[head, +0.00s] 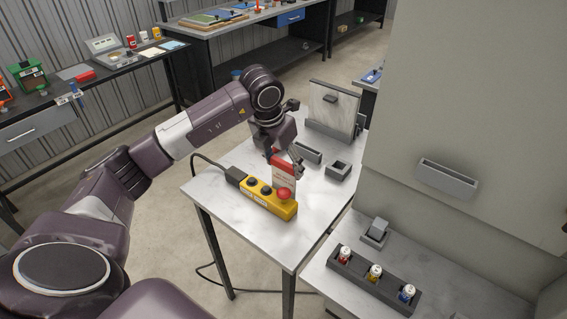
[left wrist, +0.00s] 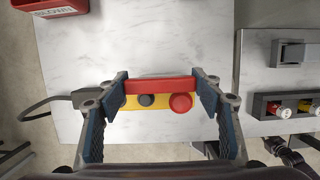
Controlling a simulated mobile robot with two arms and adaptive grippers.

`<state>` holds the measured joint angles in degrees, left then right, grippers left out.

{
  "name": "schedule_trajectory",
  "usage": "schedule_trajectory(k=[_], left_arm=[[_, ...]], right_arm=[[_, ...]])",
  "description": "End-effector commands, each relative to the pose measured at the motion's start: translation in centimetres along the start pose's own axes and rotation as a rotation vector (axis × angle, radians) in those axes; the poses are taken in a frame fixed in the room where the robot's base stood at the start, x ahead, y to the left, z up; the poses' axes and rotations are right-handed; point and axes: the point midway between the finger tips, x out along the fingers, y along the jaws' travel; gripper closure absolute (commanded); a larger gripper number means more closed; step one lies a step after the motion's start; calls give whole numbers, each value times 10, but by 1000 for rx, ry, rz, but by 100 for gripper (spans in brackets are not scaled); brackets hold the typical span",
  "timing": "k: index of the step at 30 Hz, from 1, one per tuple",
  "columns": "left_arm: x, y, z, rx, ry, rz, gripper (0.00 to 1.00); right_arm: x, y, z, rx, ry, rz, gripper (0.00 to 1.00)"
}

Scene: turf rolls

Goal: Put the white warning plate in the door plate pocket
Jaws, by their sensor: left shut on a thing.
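The white warning plate (head: 284,178) has a red top band. My left gripper (head: 283,160) is shut on its upper part and holds it upright, just behind the yellow button box in the head view. In the left wrist view my left gripper (left wrist: 162,88) has the plate's red top edge (left wrist: 160,85) between its two fingers. The door plate pocket (head: 447,179) is a grey open-topped holder on the large pale door at the right, well apart from the plate. Dark jointed parts, perhaps my right gripper (left wrist: 292,156), show at the lower right of the left wrist view; their jaw state is unclear.
The yellow button box (head: 268,199) with a red button stands on the marble-topped table (head: 225,188). Grey holders (head: 338,171) and an upright panel (head: 332,108) stand behind it. A rack of small cans (head: 372,279) sits below the door. A red tray (left wrist: 55,8) shows in the left wrist view.

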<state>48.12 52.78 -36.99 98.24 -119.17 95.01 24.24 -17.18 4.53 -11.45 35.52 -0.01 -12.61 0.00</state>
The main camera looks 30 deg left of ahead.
Motion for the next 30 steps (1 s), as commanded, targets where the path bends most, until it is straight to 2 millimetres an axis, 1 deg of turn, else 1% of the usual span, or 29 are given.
schedule_trajectory(k=[1,2,6,14,17,18,20,23,30], left_arm=[[3,0,-1,0,0,0,64],[2,0,0,0,0,0,37],[1,0,0,0,1,0,22],[1,0,0,0,0,0,22],[-4,0,1,0,0,0,22],[-6,0,1,0,-3,1,22],[-14,0,2,0,-5,1,22],[-34,1,2,0,-7,2,22],[-86,0,2,0,-6,1,22]], right_arm=[[3,0,0,0,0,0,100],[2,0,0,0,0,0,100],[1,1,0,0,0,1,100],[1,1,0,-1,0,1,100],[-4,1,0,-1,0,1,100],[0,1,0,-1,0,1,100],[3,1,1,-1,0,1,100],[8,1,1,-1,0,1,100],[17,1,2,-1,0,1,100]])
